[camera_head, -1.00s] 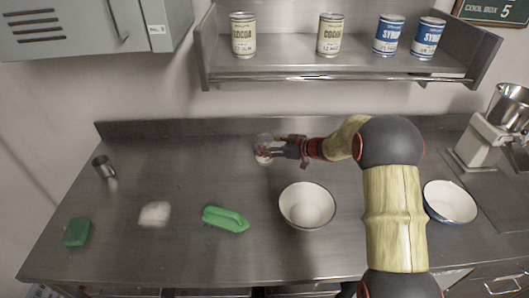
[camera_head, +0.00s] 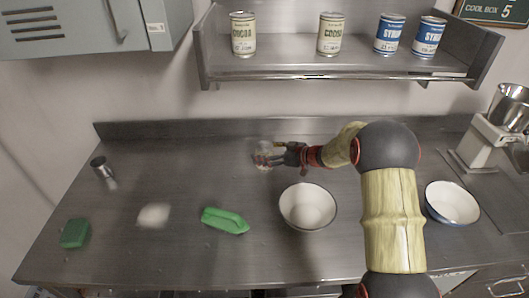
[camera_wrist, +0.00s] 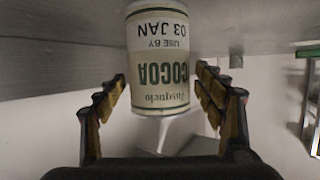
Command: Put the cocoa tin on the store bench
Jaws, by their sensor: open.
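A cocoa tin with a cream and green label (camera_wrist: 160,75) fills the middle of the wrist view, its lettering upside down there. It stands on the store bench (camera_head: 200,180), near the back, where the head view shows it small and partly covered (camera_head: 262,148) by my gripper (camera_head: 273,153). My gripper is open, with one finger on each side of the tin; gaps show between the fingers and the tin in the wrist view.
Cocoa tins (camera_head: 330,35) and syrup tins (camera_head: 389,36) stand on the shelf above. A white bowl (camera_head: 307,208) is near my arm, and a blue-rimmed bowl (camera_head: 452,203) is to the right.

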